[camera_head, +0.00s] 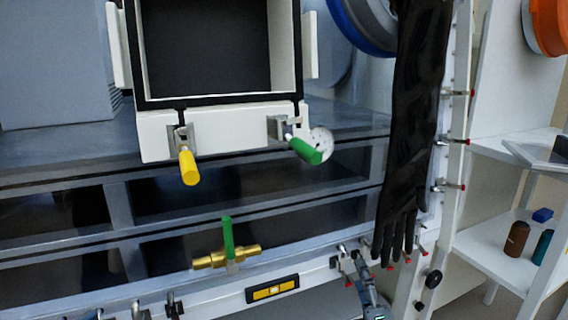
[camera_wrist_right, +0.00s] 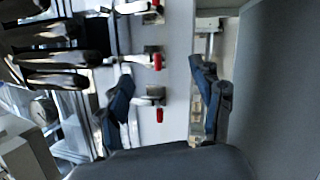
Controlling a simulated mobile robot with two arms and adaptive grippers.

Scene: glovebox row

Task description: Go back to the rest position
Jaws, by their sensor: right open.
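My right gripper (camera_head: 356,262) shows at the bottom of the head view, below and left of the hanging black glove (camera_head: 410,110). In the right wrist view my right gripper (camera_wrist_right: 164,92) has its two dark blue fingers spread well apart. Nothing is held between them. Behind the fingers is a pale panel edge with red-tipped clamps (camera_wrist_right: 158,61). The glove's dark fingers (camera_wrist_right: 60,57) show at the upper left of that view. My left gripper is in neither view.
A glovebox has an open square port (camera_head: 215,98), a yellow handle (camera_head: 189,167) and a green handle (camera_head: 305,150). A brass valve (camera_head: 212,260) with a green lever sits below. At right, a white shelf (camera_head: 490,245) holds small containers. Red-tipped clamps line the glovebox edge.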

